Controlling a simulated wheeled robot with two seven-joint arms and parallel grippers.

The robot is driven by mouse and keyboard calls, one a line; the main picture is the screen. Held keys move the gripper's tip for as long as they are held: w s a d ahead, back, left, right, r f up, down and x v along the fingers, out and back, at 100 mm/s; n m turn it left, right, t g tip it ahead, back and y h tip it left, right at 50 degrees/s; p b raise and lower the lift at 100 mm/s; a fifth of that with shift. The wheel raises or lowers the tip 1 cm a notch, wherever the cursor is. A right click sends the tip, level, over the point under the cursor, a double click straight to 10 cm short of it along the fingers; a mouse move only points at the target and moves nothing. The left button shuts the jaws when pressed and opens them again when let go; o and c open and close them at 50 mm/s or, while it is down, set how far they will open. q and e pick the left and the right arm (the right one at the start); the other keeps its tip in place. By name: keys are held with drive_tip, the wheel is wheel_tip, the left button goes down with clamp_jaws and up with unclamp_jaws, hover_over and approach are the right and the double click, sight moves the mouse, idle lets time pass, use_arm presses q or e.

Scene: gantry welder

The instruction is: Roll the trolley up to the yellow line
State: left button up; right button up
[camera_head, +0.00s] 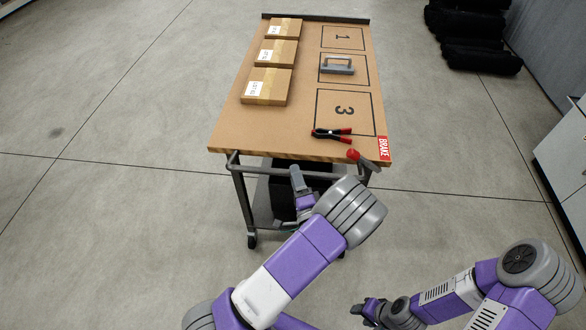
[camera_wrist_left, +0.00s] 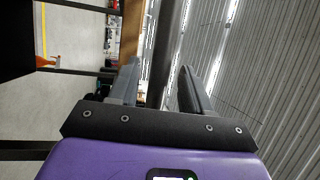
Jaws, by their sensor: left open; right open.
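The trolley (camera_head: 222,136) has a wooden top, a dark frame and castors, and stands ahead of me on the concrete floor. Its handle bar (camera_head: 268,171) crosses the near end. A red-knobbed lever (camera_head: 354,155) sits at the near right corner by a red BRAKE label (camera_head: 382,147). My left gripper (camera_head: 298,182) is open at the handle, partly hidden by its own arm. In the left wrist view a dark bar (camera_wrist_left: 166,50) runs between its open fingers (camera_wrist_left: 160,88). My right gripper (camera_head: 366,308) is open, low and away from the trolley. No yellow line shows in the head view.
Black stacked items (camera_head: 475,40) and a white cabinet (camera_head: 562,150) stand at right. The floor at left is clear.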

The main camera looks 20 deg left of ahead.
use_arm(q)
drive_tip(key=x, duration=0.3)
drive_tip(key=shift+w+a, duration=0.1)
drive_tip(key=shift+a, duration=0.05)
drive_tip(key=shift+c, duration=0.4)
clamp_jaws()
